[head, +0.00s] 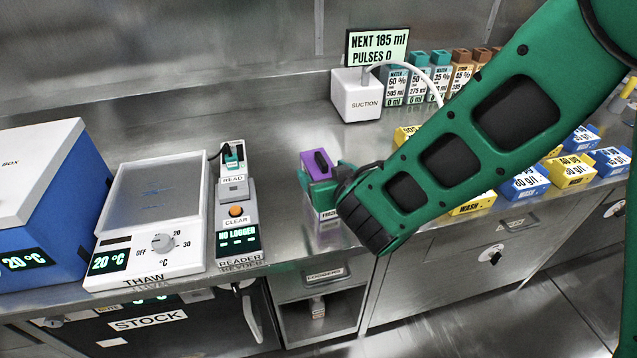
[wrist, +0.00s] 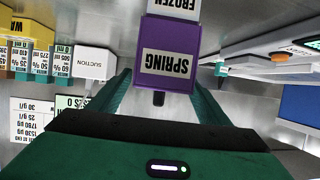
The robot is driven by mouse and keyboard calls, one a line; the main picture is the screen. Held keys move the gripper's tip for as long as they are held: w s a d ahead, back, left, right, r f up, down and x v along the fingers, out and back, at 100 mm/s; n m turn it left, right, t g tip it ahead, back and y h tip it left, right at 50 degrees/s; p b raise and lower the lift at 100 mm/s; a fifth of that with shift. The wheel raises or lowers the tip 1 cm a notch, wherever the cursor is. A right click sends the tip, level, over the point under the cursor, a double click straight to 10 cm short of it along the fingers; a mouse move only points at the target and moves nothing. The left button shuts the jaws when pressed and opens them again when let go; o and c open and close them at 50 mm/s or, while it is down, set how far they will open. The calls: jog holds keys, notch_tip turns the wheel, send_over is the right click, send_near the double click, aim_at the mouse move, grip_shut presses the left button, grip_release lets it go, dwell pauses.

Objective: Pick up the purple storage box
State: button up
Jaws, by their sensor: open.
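The purple storage box (head: 317,163) stands on the steel bench near its front edge, with a dark handle or slot on its top. In the wrist view the purple box (wrist: 187,46) appears upside down, with a white label reading SPRING. A white part marked FROZEN (head: 327,214) shows below the purple; I cannot tell if it is part of the box. My green gripper (head: 326,182) is at the box, its jaws apart. In the wrist view the fingers of my gripper (wrist: 162,84) lie to either side of the box's lower picture edge. Contact is unclear.
A reader (head: 237,225) and a thaw plate (head: 155,205) stand left of the box. A white suction unit (head: 357,97) is behind it, with several labelled bottles to its right. Blue and yellow boxes (head: 570,172) sit at the right. Bare bench lies between reader and box.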

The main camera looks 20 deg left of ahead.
jog(key=shift+x, duration=1.1)
jog(key=c, duration=1.3)
jog(key=shift+c, duration=0.3)
jog(key=shift+r, duration=0.15)
